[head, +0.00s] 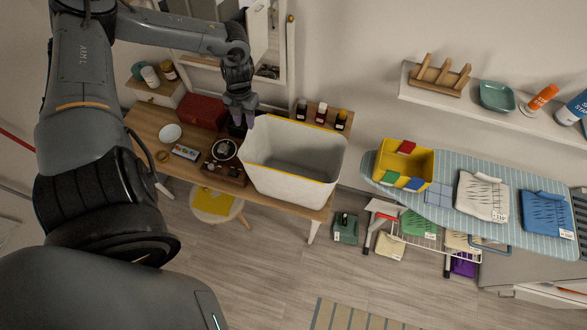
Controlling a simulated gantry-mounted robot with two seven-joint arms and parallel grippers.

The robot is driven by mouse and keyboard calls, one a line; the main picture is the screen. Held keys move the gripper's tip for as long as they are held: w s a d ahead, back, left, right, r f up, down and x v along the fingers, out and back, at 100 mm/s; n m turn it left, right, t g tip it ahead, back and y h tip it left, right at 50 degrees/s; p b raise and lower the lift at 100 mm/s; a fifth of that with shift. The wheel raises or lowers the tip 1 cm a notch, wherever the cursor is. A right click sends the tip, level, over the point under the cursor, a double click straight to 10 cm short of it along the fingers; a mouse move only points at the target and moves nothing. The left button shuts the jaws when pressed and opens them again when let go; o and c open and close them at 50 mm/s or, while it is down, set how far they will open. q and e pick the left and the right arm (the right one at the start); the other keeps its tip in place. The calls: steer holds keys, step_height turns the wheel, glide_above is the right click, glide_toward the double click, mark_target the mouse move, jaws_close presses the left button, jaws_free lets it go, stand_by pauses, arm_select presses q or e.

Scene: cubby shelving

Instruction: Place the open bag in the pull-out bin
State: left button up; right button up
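A large white open container with a yellow rim (290,172), which looks like the open bag, shows in the middle of the head view. Its mouth faces up and it looks empty. It overlaps the right part of the wooden desk; I cannot tell whether it rests there or hangs above it. My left gripper (240,118) points down at the container's upper left rim corner. Its fingertips are at or very near the rim, and I cannot tell whether they close on it. I cannot make out a pull-out bin. My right gripper is not in view.
The desk (150,122) carries a red box (203,111), a white bowl (171,133) and small bottles (321,113). A stool (217,205) stands in front. An ironing board (450,205) at right holds a yellow box (384,160) and folded clothes. The foreground floor is mostly clear.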

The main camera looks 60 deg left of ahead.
mark_target(247, 135)
arm_select(q)
steer(key=shift+s+d+f, duration=0.1)
steer(key=shift+f, duration=1.25)
steer(key=shift+s+d+f, duration=0.1)
steer(key=shift+d+f, duration=0.05)
steer(key=shift+f, duration=1.25)
steer(key=shift+s+d+f, duration=0.1)
steer(key=shift+f, duration=1.25)
jaws_close()
